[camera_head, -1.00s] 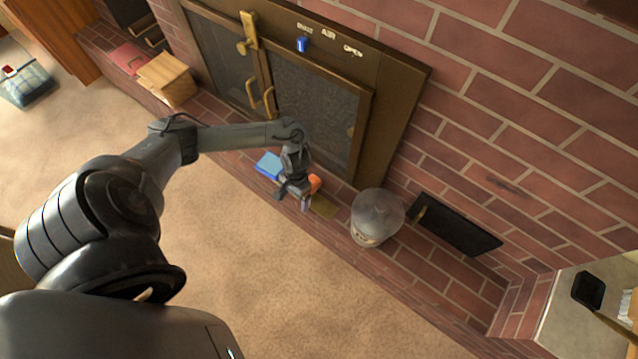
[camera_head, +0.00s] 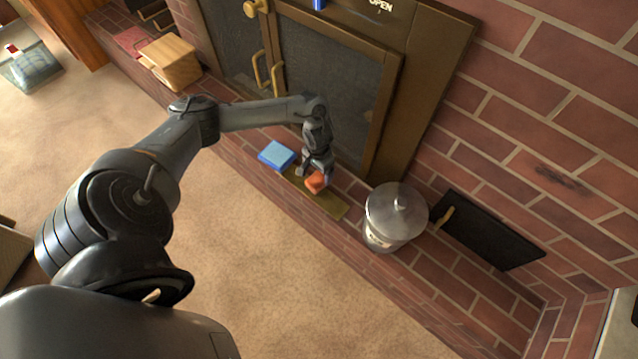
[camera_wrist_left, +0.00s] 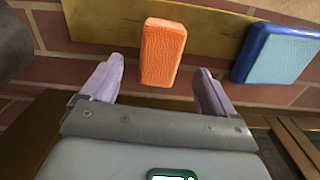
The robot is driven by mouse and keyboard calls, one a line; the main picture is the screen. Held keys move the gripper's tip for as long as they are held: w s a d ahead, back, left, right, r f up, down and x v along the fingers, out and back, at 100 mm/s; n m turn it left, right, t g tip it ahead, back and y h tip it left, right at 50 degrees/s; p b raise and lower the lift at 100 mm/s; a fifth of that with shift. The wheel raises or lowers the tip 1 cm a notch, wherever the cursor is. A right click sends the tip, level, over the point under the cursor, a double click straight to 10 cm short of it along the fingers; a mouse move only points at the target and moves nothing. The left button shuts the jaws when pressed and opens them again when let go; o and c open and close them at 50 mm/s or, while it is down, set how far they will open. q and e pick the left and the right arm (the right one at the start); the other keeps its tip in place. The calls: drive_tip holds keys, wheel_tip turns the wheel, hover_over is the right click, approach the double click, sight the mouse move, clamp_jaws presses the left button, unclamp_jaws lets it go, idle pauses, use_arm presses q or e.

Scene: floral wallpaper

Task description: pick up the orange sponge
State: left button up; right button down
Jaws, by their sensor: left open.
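The orange sponge (camera_head: 316,183) is a small block on a flat olive-yellow board (camera_head: 325,204) on the brick hearth. My left gripper (camera_head: 315,173) is right at the sponge, its fingers around or just above it in the head view. In the left wrist view the orange sponge (camera_wrist_left: 162,52) lies ahead of the open fingers of my left gripper (camera_wrist_left: 157,84), roughly centred between them. The fingers are apart and hold nothing. My right gripper is not in view.
A blue sponge (camera_head: 277,155) lies left of the orange one, also seen in the left wrist view (camera_wrist_left: 279,54). A lidded metal canister (camera_head: 397,213) stands to the right. A wooden box (camera_head: 169,61) sits at the far left of the hearth. Glass fireplace doors (camera_head: 333,85) rise behind.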

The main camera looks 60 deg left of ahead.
sight(319, 177)
use_arm(q)
drive_tip(key=shift+w+a+f+b, duration=0.1)
drive_tip(key=shift+w+f+b, duration=0.05)
drive_tip(key=shift+f+b, duration=0.7)
wheel_tip(319, 177, down, 4)
drive_tip(key=b, duration=0.3)
drive_tip(key=c, duration=1.1)
drive_tip(key=shift+o, duration=0.2)
drive_tip(key=shift+r, duration=0.1)
